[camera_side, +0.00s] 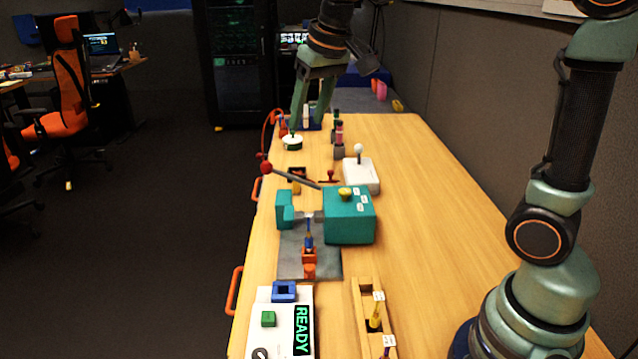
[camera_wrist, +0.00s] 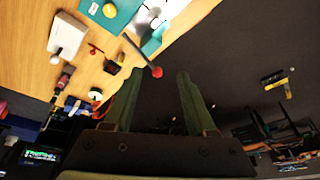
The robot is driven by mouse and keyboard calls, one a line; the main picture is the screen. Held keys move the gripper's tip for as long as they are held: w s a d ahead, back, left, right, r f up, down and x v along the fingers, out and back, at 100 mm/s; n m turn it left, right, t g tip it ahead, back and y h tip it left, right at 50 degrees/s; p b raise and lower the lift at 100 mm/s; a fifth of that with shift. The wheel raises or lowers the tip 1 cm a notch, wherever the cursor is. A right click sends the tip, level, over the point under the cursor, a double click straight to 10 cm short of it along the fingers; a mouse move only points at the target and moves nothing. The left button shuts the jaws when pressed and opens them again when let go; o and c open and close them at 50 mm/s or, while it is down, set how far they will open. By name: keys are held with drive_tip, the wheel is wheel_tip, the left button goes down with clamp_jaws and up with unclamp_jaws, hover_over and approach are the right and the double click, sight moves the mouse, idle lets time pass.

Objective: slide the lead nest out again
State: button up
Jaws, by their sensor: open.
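The orange block (camera_side: 309,264), which looks like the lead nest, sits on the grey plate (camera_side: 327,268) in front of the teal machine (camera_side: 348,222). A slim blue piece (camera_side: 309,241) stands just behind it, a pale tip above. Whether the two are joined, I cannot tell. My gripper (camera_side: 308,124) is open and empty at the far end of the table, well away from the nest. In the wrist view its two fingers (camera_wrist: 160,92) stand apart, with the red lever ball (camera_wrist: 157,72) beyond them. The nest is not clearly seen there.
The lever with its red ball (camera_side: 266,168) reaches left from the teal machine. A white joystick box (camera_side: 361,177) and a green-and-white round piece (camera_side: 292,142) stand farther back. A white READY panel (camera_side: 285,340) and a wooden rack (camera_side: 361,300) are in front. The table's right side is clear.

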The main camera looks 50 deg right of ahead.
drive_tip(key=shift+w, duration=0.9)
drive_tip(key=n+g, duration=0.1)
drive_tip(key=g, duration=0.3)
hover_over(309, 267)
wheel_tip(309, 267, down, 16)
wheel_tip(309, 267, down, 12)
drive_tip(key=shift+r, duration=0.25)
clamp_jaws()
drive_tip(key=shift+r, duration=0.1)
